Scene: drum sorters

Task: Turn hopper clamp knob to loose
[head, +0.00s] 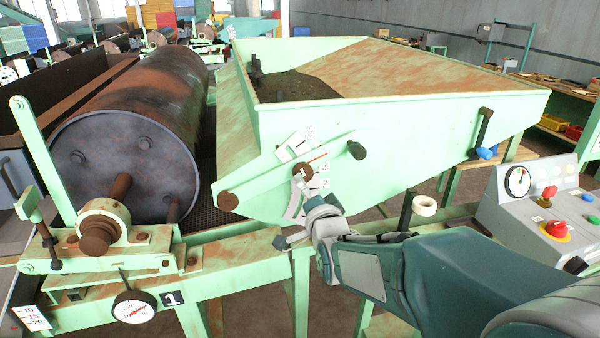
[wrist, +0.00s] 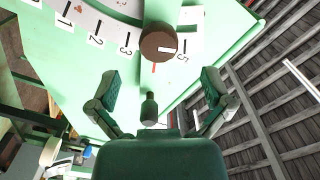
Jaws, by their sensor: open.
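A round brown knob with a white line across its face sits on the curved scale of the green hopper (head: 400,125). It shows in the head view (head: 303,172) and the wrist view (wrist: 158,43). In the wrist view it covers part of the scale between 3 and 5, with a red pointer line below it. My gripper (head: 306,222) is below the knob in the head view. In the wrist view my gripper (wrist: 161,88) has its fingers spread wide, empty, with the knob beyond the fingertips, apart from them. No loose or tight label is readable.
A dark handle (head: 357,150) sticks out of the hopper side, right of the scale. A dark bottle-shaped handle (wrist: 149,110) shows between my fingers in the wrist view. A rusty drum (head: 135,145) lies left; a control box (head: 540,210) stands right.

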